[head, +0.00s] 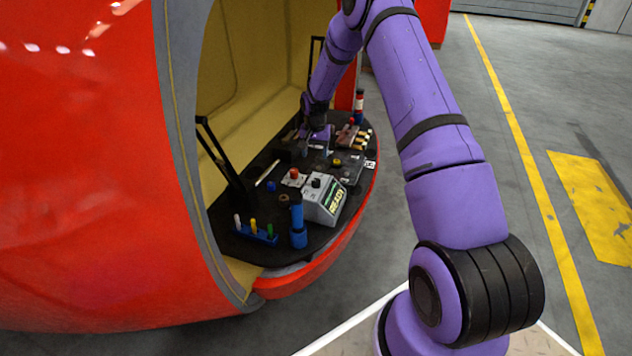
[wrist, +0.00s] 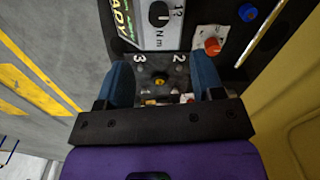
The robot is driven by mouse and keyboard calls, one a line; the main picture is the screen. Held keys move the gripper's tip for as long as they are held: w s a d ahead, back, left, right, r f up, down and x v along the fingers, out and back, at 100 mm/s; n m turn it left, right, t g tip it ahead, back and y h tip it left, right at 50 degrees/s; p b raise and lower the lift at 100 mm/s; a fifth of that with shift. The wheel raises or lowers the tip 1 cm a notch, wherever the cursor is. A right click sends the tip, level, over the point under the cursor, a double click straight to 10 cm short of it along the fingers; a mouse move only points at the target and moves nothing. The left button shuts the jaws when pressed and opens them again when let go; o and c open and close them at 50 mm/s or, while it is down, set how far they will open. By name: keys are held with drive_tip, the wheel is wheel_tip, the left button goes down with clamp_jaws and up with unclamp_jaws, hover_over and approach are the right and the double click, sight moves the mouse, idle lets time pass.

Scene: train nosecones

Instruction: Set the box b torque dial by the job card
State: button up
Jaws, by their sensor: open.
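A pale box (head: 326,203) with a lit READY panel and a dark round dial (head: 315,183) stands on the dark deck. In the wrist view the box's dial (wrist: 160,13) shows at the top edge, beside "12" and "N m". My gripper (head: 317,150) is beyond the box, low over the deck. In the wrist view my gripper (wrist: 162,78) is open and empty, its blue fingers either side of a grey plate (wrist: 162,63) marked "3" and "2", with a dark round part at its middle. I cannot tell a box letter or a readable job card.
A red knob (head: 294,174) and a blue knob (head: 271,187) sit near the box. A blue cylinder (head: 298,228) and a rack (head: 254,234) of coloured pegs stand at the near end. Dark upright bars (head: 225,160) and the red shell (head: 90,150) bound the deck's left.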

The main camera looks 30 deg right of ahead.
sight(316, 180)
drive_tip(key=f, duration=1.3)
drive_tip(key=shift+w+d+f, duration=0.1)
drive_tip(key=shift+d, duration=0.15)
drive_tip(key=shift+c, duration=0.2)
drive_tip(key=c, duration=0.9)
